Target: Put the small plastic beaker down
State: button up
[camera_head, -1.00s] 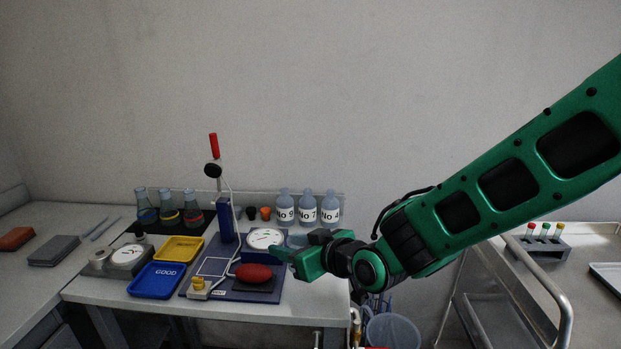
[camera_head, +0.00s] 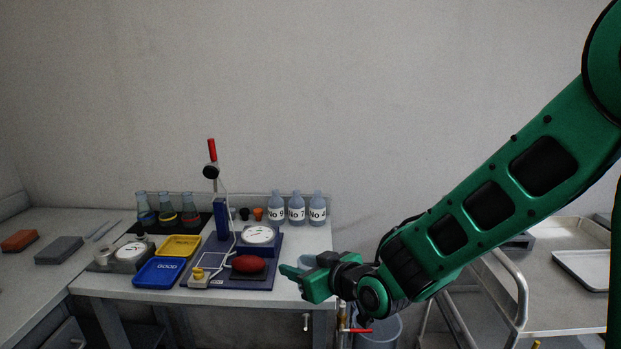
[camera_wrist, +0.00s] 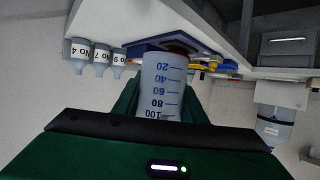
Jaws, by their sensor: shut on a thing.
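The small plastic beaker (camera_wrist: 160,85) is translucent with blue graduation marks, and fills the middle of the wrist view between the green fingers. In the head view only a pale part of it (camera_head: 306,261) shows behind my gripper (camera_head: 300,277). My gripper is shut on the beaker and holds it in the air near the right front corner of the white bench (camera_head: 120,284). The fingers hide the lower part of the beaker in the head view.
The bench holds a blue tray (camera_head: 158,273), a yellow tray (camera_head: 180,246), a red oval object (camera_head: 249,264), a dial device (camera_head: 258,236), flasks and labelled bottles (camera_head: 297,209). A metal cart (camera_head: 560,238) stands right. A bucket (camera_head: 378,331) stands below. Bench top between bottles and gripper looks clear.

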jog(key=w+d+f+m+t+h, duration=0.1)
jog(key=w+d+f+m+h, duration=0.35)
jog(key=d, duration=0.65)
jog(key=w+d+f+m+t+h, duration=0.1)
jog(key=w+d+f, duration=0.4)
jog(key=d+f, duration=0.4)
jog(key=w+d+f+m+t+h, duration=0.1)
jog(key=w+d+f+m+h, duration=0.15)
jog(key=w+d+f, duration=0.65)
jog(key=s+d+r, duration=0.2)
jog(key=s+r, duration=0.4)
jog(key=s, duration=0.4)
jog(key=shift+d+r, duration=0.2)
jog(key=shift+d, duration=0.05)
